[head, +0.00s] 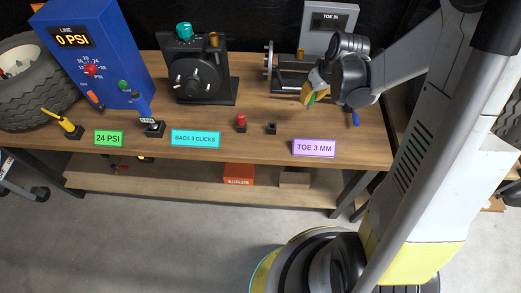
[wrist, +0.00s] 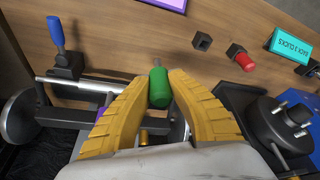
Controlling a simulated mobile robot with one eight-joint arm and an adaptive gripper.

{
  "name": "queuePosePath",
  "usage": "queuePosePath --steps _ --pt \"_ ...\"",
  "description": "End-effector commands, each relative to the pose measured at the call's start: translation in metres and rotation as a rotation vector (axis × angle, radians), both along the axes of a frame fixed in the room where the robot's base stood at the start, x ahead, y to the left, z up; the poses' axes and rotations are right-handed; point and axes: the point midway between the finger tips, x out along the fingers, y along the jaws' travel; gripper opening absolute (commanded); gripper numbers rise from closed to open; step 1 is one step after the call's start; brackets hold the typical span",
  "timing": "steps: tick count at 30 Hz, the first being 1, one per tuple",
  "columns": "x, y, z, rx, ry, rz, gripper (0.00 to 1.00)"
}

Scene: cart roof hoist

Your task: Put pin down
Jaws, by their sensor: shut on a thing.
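My gripper (head: 312,93) is shut on a green pin (wrist: 160,90) and holds it over the right part of the bench. In the wrist view the pin is between the yellow fingers (wrist: 159,80), with a thin grey tip pointing up in the picture. In the head view only a bit of the green pin (head: 311,98) shows. A small black block (head: 271,128) with an empty-looking hole stands on the bench; it also shows in the wrist view (wrist: 202,41). Beside it a similar block carries a red pin (head: 241,119), also in the wrist view (wrist: 243,60).
The grey TOE IN device (head: 328,20) and its rail stand behind my gripper. A blue-handled lever (wrist: 56,35) is near the rail. The black dial unit (head: 203,80) is left. The purple TOE 3 MM label (head: 314,148) lies at the front edge. Bare wood surrounds the block.

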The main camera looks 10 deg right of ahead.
Motion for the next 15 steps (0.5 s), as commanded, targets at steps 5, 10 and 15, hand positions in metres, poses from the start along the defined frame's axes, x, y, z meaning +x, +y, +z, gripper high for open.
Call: queuePosePath --steps 5,10,15 --pt "-0.001 0.007 -0.014 -0.001 0.002 -0.002 0.00" --pt "0.010 0.046 -0.041 -0.001 0.002 0.001 0.00" --pt "0.023 0.083 -0.064 -0.001 0.002 0.000 0.00"
